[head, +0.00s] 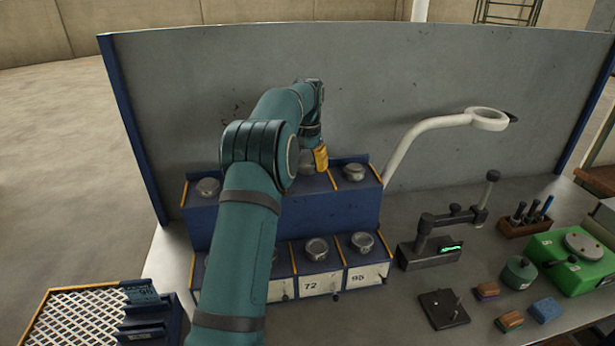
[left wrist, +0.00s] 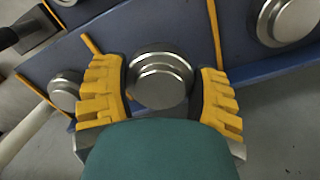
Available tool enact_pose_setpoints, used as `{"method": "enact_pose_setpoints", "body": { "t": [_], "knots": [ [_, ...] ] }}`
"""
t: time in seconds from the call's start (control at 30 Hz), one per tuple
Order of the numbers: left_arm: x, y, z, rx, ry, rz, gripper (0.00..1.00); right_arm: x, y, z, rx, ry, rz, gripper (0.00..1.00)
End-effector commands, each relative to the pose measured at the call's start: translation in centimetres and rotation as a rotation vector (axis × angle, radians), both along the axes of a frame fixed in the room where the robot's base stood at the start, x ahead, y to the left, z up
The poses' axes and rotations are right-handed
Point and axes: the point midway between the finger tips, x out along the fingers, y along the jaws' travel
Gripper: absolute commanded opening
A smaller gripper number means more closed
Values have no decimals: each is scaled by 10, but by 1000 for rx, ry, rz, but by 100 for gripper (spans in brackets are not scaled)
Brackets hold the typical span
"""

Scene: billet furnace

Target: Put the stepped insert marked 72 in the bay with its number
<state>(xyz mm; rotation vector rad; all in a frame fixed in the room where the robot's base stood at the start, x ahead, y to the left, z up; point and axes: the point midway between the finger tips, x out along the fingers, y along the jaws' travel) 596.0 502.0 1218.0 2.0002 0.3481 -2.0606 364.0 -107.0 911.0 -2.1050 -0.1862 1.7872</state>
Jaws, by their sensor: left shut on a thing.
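My left gripper (head: 316,160) is at the middle of the upper row of the blue rack (head: 345,214). In the left wrist view its yellow fingers (left wrist: 160,92) are shut on a round stepped metal insert (left wrist: 160,78), one finger on each side. I cannot read a number on the insert, nor tell whether it touches the rack. In the lower row, the bay label 72 (head: 311,286) shows on a white plate, with a similar metal insert (head: 316,248) above it. My right gripper is not in view.
Other inserts stand in the upper row at left (head: 208,187) and right (head: 354,172), and one (head: 362,242) in the lower right bay. My arm hides part of the lower row. A white lamp arm (head: 420,135) rises right of the rack, before a grey back panel (head: 400,80).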

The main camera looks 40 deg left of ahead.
Motion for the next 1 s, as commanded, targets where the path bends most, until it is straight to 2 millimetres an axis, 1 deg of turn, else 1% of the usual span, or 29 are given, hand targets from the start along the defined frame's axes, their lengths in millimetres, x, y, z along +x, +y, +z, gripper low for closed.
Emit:
{"method": "enact_pose_setpoints", "body": {
  "t": [0.07, 0.3, 0.67, 0.7, 0.73, 0.77, 1.0],
  "knots": [
    [0, 0, -4, 0, -1, 0, 20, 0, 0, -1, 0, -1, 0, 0],
    [0, 0, -33, 0, 0, 0, 20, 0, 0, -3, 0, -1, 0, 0],
    [0, 0, -37, 1, -2, 0, 20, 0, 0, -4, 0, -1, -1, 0],
    [0, 0, -38, 0, 1, 0, 76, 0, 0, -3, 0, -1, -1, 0],
    [0, 0, -38, 0, 1, 0, 87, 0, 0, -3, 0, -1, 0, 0],
    [0, 0, -38, 0, 1, 0, 95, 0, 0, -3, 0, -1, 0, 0],
    [0, 0, -38, 0, 0, 0, 95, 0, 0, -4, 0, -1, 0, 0]
  ]
}}
